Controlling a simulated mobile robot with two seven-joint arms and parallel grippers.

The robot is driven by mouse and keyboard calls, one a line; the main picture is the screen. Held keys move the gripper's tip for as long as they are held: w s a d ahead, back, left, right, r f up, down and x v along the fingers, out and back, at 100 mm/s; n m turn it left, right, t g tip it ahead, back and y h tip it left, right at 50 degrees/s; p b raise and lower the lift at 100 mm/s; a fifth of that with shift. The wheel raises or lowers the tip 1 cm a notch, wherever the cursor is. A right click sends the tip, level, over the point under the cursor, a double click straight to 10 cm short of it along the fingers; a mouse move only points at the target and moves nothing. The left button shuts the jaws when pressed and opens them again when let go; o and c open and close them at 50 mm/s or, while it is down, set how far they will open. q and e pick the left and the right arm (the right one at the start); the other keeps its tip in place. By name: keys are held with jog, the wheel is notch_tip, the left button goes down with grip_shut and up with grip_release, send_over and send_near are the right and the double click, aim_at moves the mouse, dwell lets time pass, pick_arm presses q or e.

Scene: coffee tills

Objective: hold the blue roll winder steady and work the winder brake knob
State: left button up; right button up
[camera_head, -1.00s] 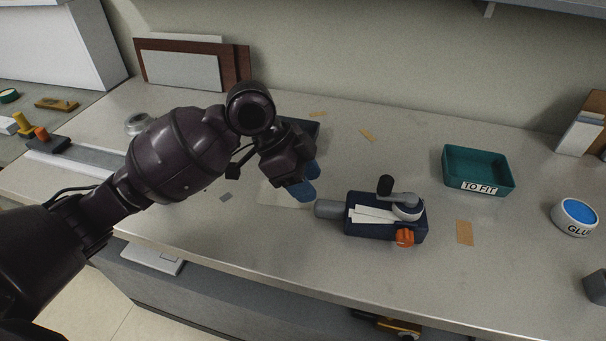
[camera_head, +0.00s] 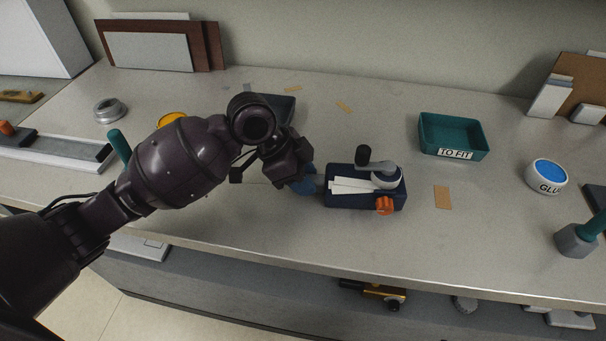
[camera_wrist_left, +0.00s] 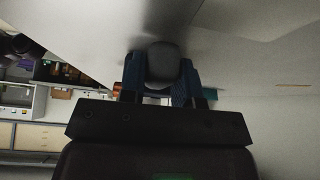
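The blue roll winder (camera_head: 345,201) sits on the bench in the head view, with white strips on top, a grey crank with a black grip (camera_head: 363,155) and a white roll (camera_head: 386,179). Its orange brake knob (camera_head: 384,205) is on the front right. My left gripper (camera_head: 310,181) is at the winder's left end and covers the grey handle there. In the left wrist view its two blue fingers (camera_wrist_left: 160,82) stand either side of the rounded grey handle (camera_wrist_left: 163,62). I cannot tell whether they press on it. My right gripper is out of view.
A teal "TO FIT" tray (camera_head: 453,150) and a glue tub (camera_head: 545,176) stand to the right. A grey block with a teal handle (camera_head: 576,240) is near the right front edge. A dark tray (camera_head: 275,104) lies behind my left gripper. The bench before the winder is clear.

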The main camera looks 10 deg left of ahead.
pick_arm(q)
jog(key=shift+o, duration=0.5)
grip_shut()
jog(key=shift+f, duration=0.1)
dwell(0.4)
jog(key=o, duration=0.6)
grip_release()
grip_shut()
